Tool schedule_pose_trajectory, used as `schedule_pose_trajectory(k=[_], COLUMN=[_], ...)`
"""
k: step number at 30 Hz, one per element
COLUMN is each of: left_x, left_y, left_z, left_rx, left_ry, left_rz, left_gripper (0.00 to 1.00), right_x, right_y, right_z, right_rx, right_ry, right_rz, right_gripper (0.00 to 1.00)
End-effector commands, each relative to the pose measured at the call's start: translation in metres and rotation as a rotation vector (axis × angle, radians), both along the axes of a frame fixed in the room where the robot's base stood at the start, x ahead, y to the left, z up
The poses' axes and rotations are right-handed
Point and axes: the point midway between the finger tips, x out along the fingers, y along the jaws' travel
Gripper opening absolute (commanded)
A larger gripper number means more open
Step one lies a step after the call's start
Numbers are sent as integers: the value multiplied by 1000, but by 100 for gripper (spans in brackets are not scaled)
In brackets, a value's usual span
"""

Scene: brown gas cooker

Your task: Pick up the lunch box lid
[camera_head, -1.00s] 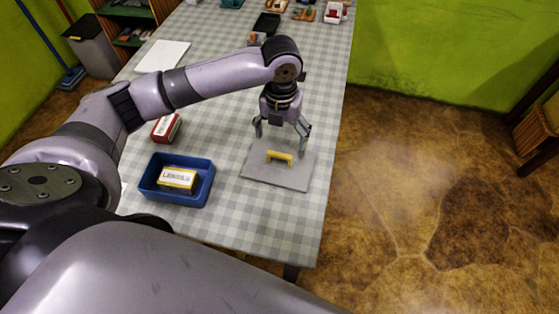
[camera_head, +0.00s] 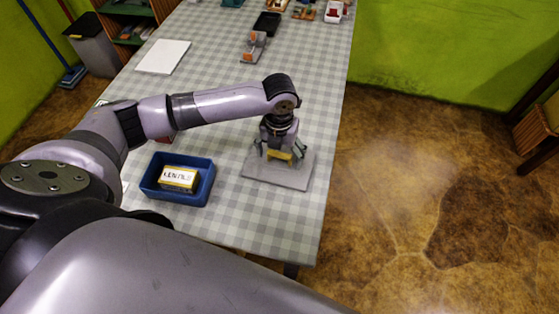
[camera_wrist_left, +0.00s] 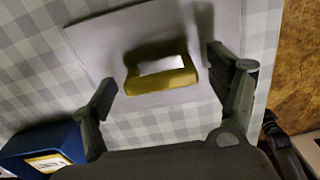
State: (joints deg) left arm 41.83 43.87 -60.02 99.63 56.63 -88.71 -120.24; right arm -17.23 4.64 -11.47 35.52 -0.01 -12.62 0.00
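The lunch box lid (camera_head: 262,177) is a flat grey plate with a yellow handle (camera_head: 280,155). It lies on the checkered tablecloth near the table's right front. In the left wrist view the lid (camera_wrist_left: 95,40) fills the upper middle, with its yellow handle (camera_wrist_left: 160,80) standing up. My left gripper (camera_head: 279,152) is low over the lid, pointing down. Its fingers are open, one on each side of the handle, with gaps visible in the wrist view (camera_wrist_left: 158,85). My right gripper is not in view.
A blue box (camera_head: 151,190) holding a yellow and white lentils pack (camera_head: 179,178) stands left of the lid. A red box (camera_head: 166,139) is partly hidden behind my arm. A white board (camera_head: 164,56) and an orange-grey item (camera_head: 253,46) lie farther back.

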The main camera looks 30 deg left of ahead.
Motion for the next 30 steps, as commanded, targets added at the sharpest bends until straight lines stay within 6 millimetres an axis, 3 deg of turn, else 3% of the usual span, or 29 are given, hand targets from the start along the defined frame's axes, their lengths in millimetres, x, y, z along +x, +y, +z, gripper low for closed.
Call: schedule_pose_trajectory(k=[21, 30], left_x=[0, 0], left_y=[0, 0], left_z=[1, 2], left_rx=[0, 0], left_ry=[0, -1], left_rz=[0, 0], left_gripper=[31, 30], right_x=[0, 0], right_y=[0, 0], right_z=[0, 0], right_rx=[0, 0], right_ry=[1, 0], right_rz=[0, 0], right_gripper=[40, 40])
